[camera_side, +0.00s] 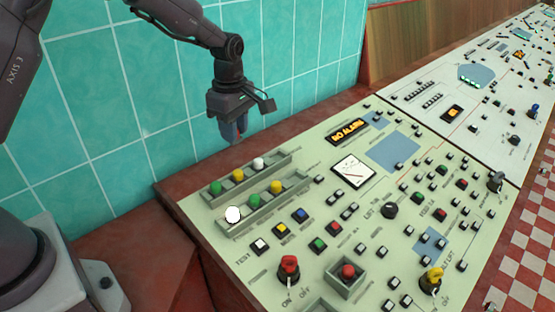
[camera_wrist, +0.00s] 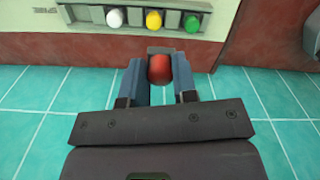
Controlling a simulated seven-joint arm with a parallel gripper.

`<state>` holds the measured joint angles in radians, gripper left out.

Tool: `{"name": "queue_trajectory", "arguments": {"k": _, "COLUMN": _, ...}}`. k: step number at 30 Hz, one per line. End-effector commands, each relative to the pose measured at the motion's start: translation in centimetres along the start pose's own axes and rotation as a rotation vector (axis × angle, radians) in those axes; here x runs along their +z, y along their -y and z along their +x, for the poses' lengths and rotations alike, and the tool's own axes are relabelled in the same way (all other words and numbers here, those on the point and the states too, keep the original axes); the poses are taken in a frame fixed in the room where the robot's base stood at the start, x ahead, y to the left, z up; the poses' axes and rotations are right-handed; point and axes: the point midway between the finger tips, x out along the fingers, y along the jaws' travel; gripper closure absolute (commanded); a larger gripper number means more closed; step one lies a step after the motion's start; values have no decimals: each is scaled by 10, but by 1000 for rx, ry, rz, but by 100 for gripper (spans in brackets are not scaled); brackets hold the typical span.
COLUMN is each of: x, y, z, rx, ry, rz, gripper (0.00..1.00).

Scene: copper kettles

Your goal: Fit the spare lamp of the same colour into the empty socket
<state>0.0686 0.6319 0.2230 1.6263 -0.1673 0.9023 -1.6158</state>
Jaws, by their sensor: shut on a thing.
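My gripper (camera_side: 232,133) hangs above the panel's back left edge, fingers pointing down. In the wrist view its blue fingers (camera_wrist: 161,80) are shut on a red lamp (camera_wrist: 159,68); from the side the fingers mostly hide this lamp. The back lamp tray (camera_side: 224,191) holds a green lamp (camera_side: 214,187), a yellow lamp (camera_side: 237,174) and a white lamp (camera_side: 258,164), with bare space at its right end. The front tray (camera_side: 264,205) holds a white lamp (camera_side: 233,214), a green lamp (camera_side: 253,200) and a yellow lamp (camera_side: 275,187), with bare space beyond the yellow.
A dial meter (camera_side: 353,170) and an orange lit display (camera_side: 347,130) lie right of the trays. Push buttons and red knobs (camera_side: 289,266) cover the front of the panel. A teal tiled wall (camera_side: 140,95) stands behind. The air around my gripper is clear.

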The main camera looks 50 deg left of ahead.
Motion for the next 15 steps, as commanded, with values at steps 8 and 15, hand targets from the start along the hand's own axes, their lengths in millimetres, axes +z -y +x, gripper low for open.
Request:
{"name": "queue_trajectory", "arguments": {"k": 8, "x": 0, "y": 0, "z": 0, "rx": 0, "ry": 0, "rz": 0, "gripper": 96}}
{"name": "queue_trajectory", "arguments": {"k": 15, "x": 0, "y": 1, "z": 3, "rx": -2, "ry": 0, "rz": 2, "gripper": 96}}
